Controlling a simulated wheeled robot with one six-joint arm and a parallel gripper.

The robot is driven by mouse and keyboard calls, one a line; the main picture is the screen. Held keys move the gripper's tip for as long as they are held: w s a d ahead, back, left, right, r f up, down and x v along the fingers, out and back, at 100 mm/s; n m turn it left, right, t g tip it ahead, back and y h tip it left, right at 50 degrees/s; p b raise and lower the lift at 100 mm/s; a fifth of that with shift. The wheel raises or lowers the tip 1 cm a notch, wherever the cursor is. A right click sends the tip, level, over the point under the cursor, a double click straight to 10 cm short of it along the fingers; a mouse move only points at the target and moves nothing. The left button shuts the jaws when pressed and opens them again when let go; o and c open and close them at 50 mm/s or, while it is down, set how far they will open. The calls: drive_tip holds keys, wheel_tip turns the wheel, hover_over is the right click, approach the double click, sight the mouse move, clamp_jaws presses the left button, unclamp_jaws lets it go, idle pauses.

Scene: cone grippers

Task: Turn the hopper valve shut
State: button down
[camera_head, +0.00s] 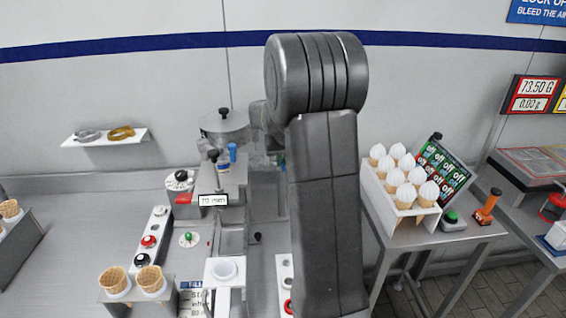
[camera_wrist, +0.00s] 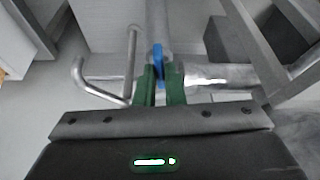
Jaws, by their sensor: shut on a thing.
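In the wrist view, the green fingertips of my gripper (camera_wrist: 159,80) are shut on the blue valve handle (camera_wrist: 157,57), with one finger on each side of it. The handle sits at a grey metal pipe (camera_wrist: 205,76) that runs across the view. In the head view my arm covers the middle, and my gripper is hidden behind it. A round metal hopper (camera_head: 222,128) with a black knob on its lid stands just left of my arm. I cannot make out the valve there.
A bent metal rod (camera_wrist: 95,88) is close on the left in the wrist view. In the head view, a tray of filled cones (camera_head: 402,207) stands right of my arm. Waffle cups (camera_head: 117,278) stand at the front left. A wall shelf (camera_head: 112,138) holds two rings.

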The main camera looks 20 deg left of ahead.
drive_tip(key=shift+m, duration=0.7)
drive_tip(key=shift+t+b, duration=0.3)
drive_tip(key=c, duration=1.5)
unclamp_jaws()
drive_tip(key=shift+r, duration=0.1)
drive_tip(key=v, duration=0.4)
drive_tip(key=b+v, duration=0.1)
drive_tip(key=v, duration=0.4)
drive_tip(key=b+v, duration=0.1)
drive_tip(key=v, duration=0.3)
drive_tip(key=shift+s+a+r, duration=0.1)
drive_tip(key=shift+a+r, duration=0.15)
drive_tip(key=shift+r, duration=0.1)
